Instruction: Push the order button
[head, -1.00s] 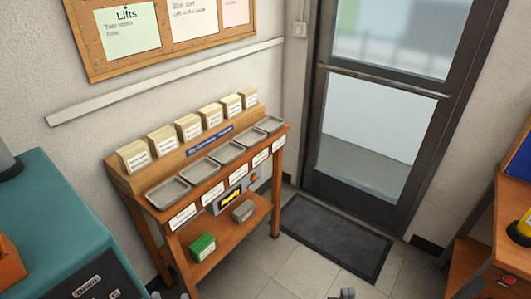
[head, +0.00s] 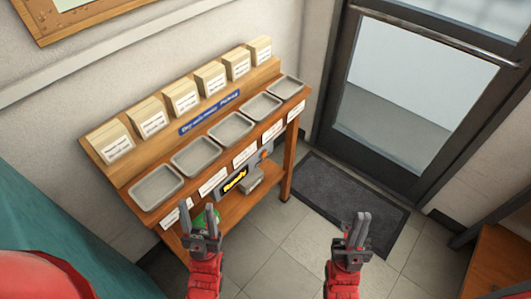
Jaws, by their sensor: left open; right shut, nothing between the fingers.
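A dark panel (head: 247,172) with a lit yellow display (head: 235,180) is fixed to the front of the wooden bench, below its row of labels. A small orange button (head: 264,155) sits at the panel's right end; I cannot read any marking on it. My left gripper (head: 200,218) is open and empty, in front of the bench and below left of the button in the picture. My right gripper (head: 358,222) is shut and empty, over the floor to the right of the bench. Neither gripper touches the button.
The bench (head: 150,215) carries several grey trays (head: 195,156) and cream card boxes (head: 182,98). A grey box (head: 252,178) and a partly hidden green box (head: 206,217) are on its lower shelf. A dark mat (head: 345,195) lies before the door (head: 400,110). Tiled floor is clear.

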